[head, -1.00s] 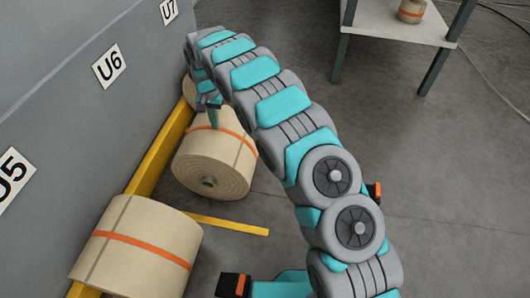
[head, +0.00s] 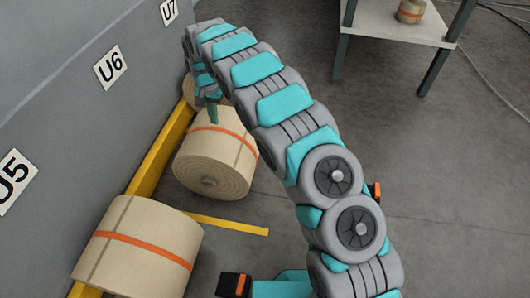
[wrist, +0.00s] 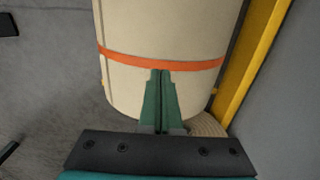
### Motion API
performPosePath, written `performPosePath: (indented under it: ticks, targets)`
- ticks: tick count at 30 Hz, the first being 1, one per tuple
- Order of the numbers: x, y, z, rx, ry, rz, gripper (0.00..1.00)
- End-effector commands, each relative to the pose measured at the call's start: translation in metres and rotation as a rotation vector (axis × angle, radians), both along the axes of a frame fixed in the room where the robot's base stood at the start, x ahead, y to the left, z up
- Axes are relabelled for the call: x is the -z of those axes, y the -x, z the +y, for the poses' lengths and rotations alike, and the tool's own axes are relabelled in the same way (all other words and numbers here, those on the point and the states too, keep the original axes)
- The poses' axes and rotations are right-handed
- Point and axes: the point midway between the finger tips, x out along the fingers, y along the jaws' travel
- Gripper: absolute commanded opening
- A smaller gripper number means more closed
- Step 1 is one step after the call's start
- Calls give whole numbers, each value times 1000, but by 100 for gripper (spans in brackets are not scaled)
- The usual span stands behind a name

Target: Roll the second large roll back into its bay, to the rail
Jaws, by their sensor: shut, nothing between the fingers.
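A large kraft roll (head: 213,158) with an orange band lies on its side below the U6 sign, beside the yellow rail (head: 158,160); a gap between it and the rail is hard to judge. My gripper (head: 213,116) is at its upper far side, fingers together and empty. In the wrist view the shut fingertips (wrist: 160,73) overlap the banded roll (wrist: 165,28) just below its orange band; I cannot tell whether they touch. The rail (wrist: 250,60) runs along the right there. Part of another roll (wrist: 208,125) shows behind the fingers.
Another large banded roll (head: 138,247) lies nearer, by the U5 sign (head: 12,180). A further roll (head: 189,90) is partly hidden behind my arm. A yellow floor strip (head: 230,224) separates the two nearer rolls. Open floor lies right; a table (head: 390,22) holds a small roll.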

Motion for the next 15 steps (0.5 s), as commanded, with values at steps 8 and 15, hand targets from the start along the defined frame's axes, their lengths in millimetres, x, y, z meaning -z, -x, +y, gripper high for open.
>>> performPosePath:
  ticks: [8, 15]
  targets:
    - [-14, 0, 0, 0, -1, -1, 0]
    - [-23, 0, 0, 0, 0, 1, 0]
